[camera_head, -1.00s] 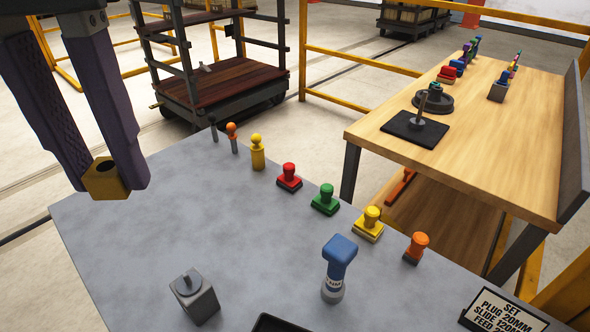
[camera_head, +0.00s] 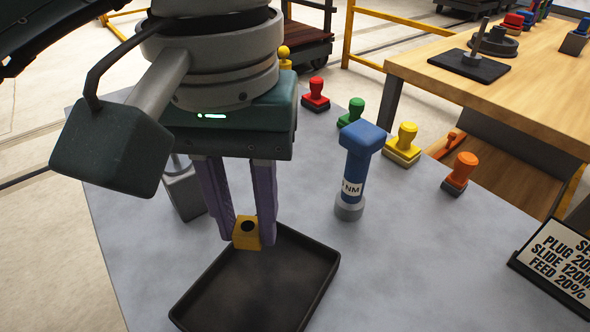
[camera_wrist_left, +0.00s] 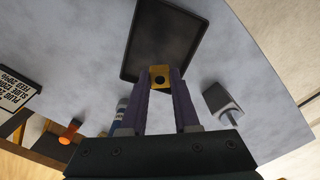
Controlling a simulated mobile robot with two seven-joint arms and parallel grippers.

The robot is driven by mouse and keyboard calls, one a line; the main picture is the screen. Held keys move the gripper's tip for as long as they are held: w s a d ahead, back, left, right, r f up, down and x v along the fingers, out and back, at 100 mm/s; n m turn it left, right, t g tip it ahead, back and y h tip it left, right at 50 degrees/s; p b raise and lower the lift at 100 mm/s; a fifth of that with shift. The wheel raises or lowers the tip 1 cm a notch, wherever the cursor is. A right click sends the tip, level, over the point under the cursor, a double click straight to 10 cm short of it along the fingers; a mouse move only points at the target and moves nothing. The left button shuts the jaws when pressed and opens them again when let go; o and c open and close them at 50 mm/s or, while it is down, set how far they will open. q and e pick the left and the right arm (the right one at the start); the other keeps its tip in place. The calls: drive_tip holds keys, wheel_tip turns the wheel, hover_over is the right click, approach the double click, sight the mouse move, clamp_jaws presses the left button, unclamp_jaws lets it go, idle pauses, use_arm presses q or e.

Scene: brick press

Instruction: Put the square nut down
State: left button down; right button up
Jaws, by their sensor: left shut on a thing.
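The square nut (camera_head: 247,234) is a small yellow block with a dark round hole. My left gripper (camera_head: 245,240) is shut on it, one purple finger on each side, fingers pointing down. The nut is over the far edge of a shallow black tray (camera_head: 318,297), and I cannot tell how high above it. The wrist view shows the nut (camera_wrist_left: 160,79) between the fingertips, with the tray (camera_wrist_left: 186,35) beyond it. The tray's visible floor is empty. My right gripper is not in view.
A blue tool with a label (camera_head: 357,165) stands upright to the right of my gripper. A grey metal block (camera_head: 185,193) is partly hidden behind it. Red, green, yellow and orange stamps (camera_head: 405,146) line the far edge. A sign (camera_head: 557,262) stands at right.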

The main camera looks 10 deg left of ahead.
sight(262, 293)
use_arm(q)
wheel_tip(262, 293, down, 11)
drive_tip(key=shift+f+b, duration=0.1)
drive_tip(key=shift+b, duration=0.55)
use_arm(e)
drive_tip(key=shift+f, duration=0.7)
use_arm(q)
drive_tip(key=shift+f, duration=0.1)
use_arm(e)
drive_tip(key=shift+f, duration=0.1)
use_arm(q)
drive_tip(key=shift+f+b, duration=0.15)
drive_tip(key=shift+b, duration=0.15)
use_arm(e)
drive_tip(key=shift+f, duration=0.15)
use_arm(q)
drive_tip(key=c, duration=0.7)
unclamp_jaws()
drive_tip(key=shift+o, duration=0.2)
drive_tip(key=shift+r+p, duration=0.3)
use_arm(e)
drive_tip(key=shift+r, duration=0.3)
use_arm(q)
wheel_tip(262, 293, up, 12)
drive_tip(key=p, duration=0.1)
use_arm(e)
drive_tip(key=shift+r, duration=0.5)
